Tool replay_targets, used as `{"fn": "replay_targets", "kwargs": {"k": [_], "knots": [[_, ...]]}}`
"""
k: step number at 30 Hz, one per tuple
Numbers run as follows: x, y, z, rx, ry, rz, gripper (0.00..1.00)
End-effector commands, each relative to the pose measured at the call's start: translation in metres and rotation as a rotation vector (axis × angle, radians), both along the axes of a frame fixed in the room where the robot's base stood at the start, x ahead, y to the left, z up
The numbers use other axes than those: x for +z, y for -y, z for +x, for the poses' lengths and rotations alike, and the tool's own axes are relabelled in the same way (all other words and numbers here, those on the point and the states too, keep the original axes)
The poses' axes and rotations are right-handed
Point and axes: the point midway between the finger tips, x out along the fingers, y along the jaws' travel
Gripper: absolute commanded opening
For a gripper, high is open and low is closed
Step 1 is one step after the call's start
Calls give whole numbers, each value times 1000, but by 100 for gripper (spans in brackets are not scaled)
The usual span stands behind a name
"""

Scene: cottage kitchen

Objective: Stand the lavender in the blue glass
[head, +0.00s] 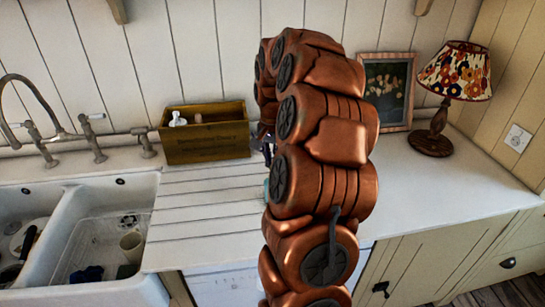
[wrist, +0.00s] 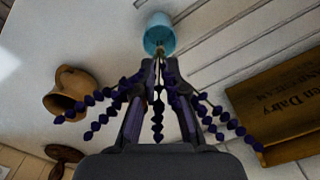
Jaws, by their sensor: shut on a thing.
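The lavender, a bunch of dark purple flower spikes (wrist: 215,118), fans out around my gripper (wrist: 160,68) in the wrist view. My gripper is shut on its stems. The blue glass (wrist: 159,32) is a small light-blue cup on the pale counter, just beyond the fingertips. The stem ends overlap the glass's near edge; I cannot tell whether they are inside it.
A wooden dairy box (head: 205,132) stands left on the counter (head: 430,180), by the wall. A brown pot (wrist: 70,92) shows in the wrist view. A picture frame (head: 386,90) and table lamp (head: 436,130) stand right. The sink (head: 80,225) is at left.

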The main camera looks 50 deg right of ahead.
Motion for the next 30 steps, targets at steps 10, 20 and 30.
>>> {"fn": "replay_targets", "kwargs": {"k": [10,20,30], "knots": [[-26,0,0,0,0,1,0],[-45,0,-1,0,-2,2,0],[-48,0,0,0,0,1,0]]}}
